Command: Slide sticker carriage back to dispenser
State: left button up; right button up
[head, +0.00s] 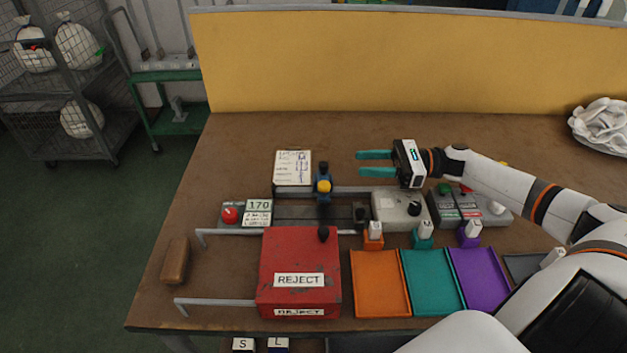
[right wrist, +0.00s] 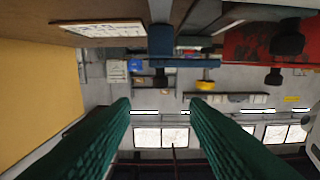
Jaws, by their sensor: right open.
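A blue carriage (head: 323,197) with a yellow knob (head: 324,186) and dark ends stands on the rail in the middle of the table; I take it as the sticker carriage. A blue part (right wrist: 161,42) of it seems to show in the right wrist view, beyond my fingertips. A grey box with a black dial (head: 399,210), perhaps the dispenser, sits at the rail's right end. My right gripper (head: 359,163) is open and empty, up and right of the carriage, apart from it. Its green fingers (right wrist: 160,104) are spread in the wrist view. My left gripper is out of view.
A red REJECT box (head: 299,257) stands in front of the carriage. A written card (head: 293,166) lies behind left. Orange (head: 381,284), teal (head: 432,281) and purple (head: 480,279) trays lie front right. A button box (head: 459,210) is under my right arm.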

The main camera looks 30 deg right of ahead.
aim_at(315, 177)
jog(key=p+x, duration=0.2)
jog(key=x, duration=0.9)
jog(key=shift+a, duration=0.15)
jog(key=shift+w+a, duration=0.2)
jog(key=shift+a, duration=0.15)
grip_shut()
